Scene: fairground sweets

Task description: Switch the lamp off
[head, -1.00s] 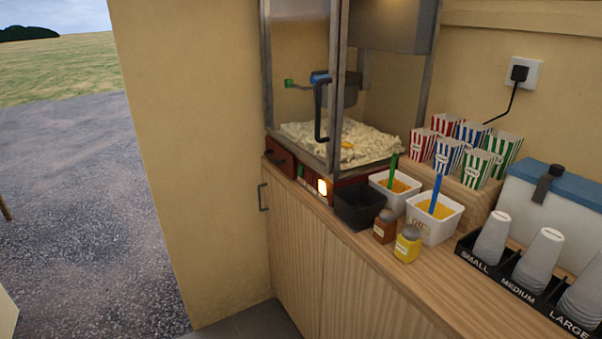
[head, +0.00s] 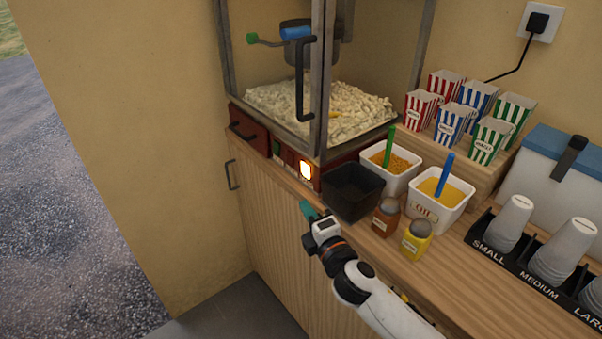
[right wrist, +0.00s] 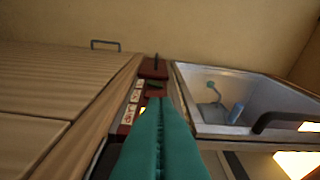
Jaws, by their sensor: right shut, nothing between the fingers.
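The popcorn machine (head: 268,140) stands on the counter with popcorn inside its glass case. A switch (head: 306,170) on its red base glows orange-white. A darker green switch (head: 277,150) sits to its left on the same panel. My right gripper (head: 308,210) is shut and empty, its teal fingertips in front of and below the lit switch, apart from it. In the right wrist view the shut fingers (right wrist: 158,104) point along the machine's red front, beside white labels (right wrist: 133,104). The lit switch cannot be made out there. My left gripper is not in view.
A black tub (head: 353,190) stands close to the right of the fingertips. Two white tubs, a brown shaker (head: 386,217) and a yellow shaker (head: 416,238) stand further right. A door handle (head: 232,175) juts from the cabinet. The space before the cabinet is clear at left.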

